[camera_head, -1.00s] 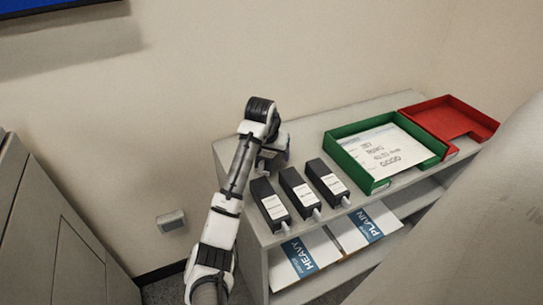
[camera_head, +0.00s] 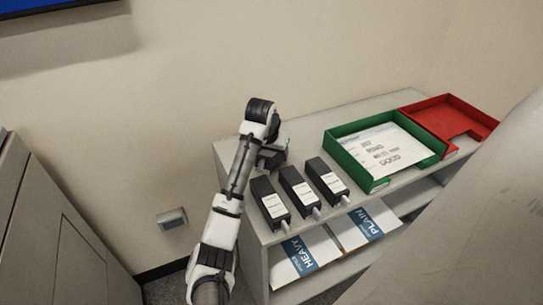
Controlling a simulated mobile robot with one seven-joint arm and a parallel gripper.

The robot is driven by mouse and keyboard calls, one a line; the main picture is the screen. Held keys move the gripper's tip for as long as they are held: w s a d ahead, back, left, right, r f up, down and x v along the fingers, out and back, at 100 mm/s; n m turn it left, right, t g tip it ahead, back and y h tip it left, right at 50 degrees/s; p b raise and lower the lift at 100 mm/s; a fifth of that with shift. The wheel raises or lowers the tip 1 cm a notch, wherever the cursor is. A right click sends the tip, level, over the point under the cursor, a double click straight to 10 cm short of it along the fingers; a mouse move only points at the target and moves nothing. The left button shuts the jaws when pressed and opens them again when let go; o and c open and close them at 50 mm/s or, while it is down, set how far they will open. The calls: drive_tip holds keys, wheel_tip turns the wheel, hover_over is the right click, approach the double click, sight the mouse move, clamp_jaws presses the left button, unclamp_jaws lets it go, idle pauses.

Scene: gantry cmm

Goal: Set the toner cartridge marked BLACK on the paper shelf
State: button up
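Three toner cartridges stand side by side on top of the shelf unit: a left one (camera_head: 270,203), a middle one (camera_head: 299,192) and a right one (camera_head: 327,181). Each is a black box with a white label and a pale tip at the front. The label print is too small to read, so I cannot tell which is BLACK. The paper shelf (camera_head: 350,270) is the lower level, holding packs marked HEAVY (camera_head: 300,258) and PLAIN (camera_head: 364,226). My gripper (camera_head: 276,157) is behind the left and middle cartridges, partly hidden by my wrist; its fingers are not clear.
A green tray (camera_head: 408,182) with a printed sheet and a red tray (camera_head: 483,128) stand on the unit's top to the right. A wall (camera_head: 330,50) rises behind. A grey cabinet (camera_head: 55,240) is at left. A large pale shape blocks the lower right.

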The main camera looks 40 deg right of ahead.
drive_tip(key=c, duration=1.3)
drive_tip(key=shift+o, duration=0.2)
drive_tip(key=shift+r+b, duration=0.25)
drive_tip(key=shift+b, duration=0.2)
